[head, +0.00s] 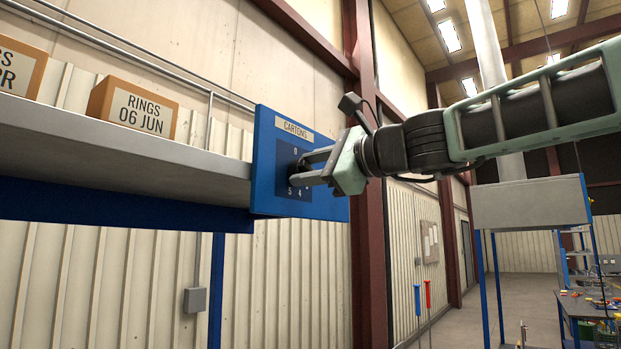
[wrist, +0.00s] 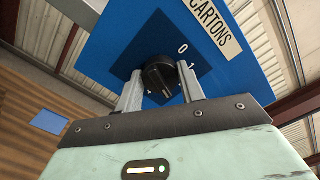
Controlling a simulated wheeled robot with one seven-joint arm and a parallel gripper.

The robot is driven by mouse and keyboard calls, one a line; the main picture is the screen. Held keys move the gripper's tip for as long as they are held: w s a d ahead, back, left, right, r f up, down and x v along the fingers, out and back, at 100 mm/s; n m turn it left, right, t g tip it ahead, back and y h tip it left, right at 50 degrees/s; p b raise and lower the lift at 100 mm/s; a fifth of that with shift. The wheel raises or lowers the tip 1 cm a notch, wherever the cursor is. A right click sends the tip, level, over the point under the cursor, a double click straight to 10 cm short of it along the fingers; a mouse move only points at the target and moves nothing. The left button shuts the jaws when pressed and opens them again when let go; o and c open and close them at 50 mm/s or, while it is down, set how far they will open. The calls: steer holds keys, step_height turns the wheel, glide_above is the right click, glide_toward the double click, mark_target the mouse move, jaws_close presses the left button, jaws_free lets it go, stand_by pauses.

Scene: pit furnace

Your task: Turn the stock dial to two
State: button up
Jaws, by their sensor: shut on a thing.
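The stock dial is a round black knob (wrist: 160,74) on a blue panel (head: 265,160) labelled CARTONS at the end of the shelf. In the wrist view the panel (wrist: 112,45) fills the upper middle, and a 0 shows above right of the knob. In the head view a numeral at the top and 5 and 4 at the bottom show around the dial; the other numerals are hidden by my gripper. My gripper (head: 301,171) reaches in from the right, its fingers shut on the knob from both sides. I cannot tell which number the dial points to.
A grey shelf (head: 120,150) on blue supports runs left from the panel. It holds a box labelled RINGS 06 JUN (head: 133,108) and another box (head: 20,68) at the left edge. A dark red column (head: 368,250) stands right behind the panel.

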steer(key=shift+f+n+b, duration=0.2)
steer(key=shift+n+b, duration=2.15)
steer(key=shift+n, duration=0.35)
steer(key=o, duration=1)
steer(key=shift+c, duration=0.2)
steer(key=shift+r, duration=0.1)
steer(key=b+v, duration=0.6)
steer(key=v, duration=1.1)
steer(key=shift+d+b, duration=0.2)
steer(key=shift+b, duration=0.15)
steer(key=shift+s, duration=0.15)
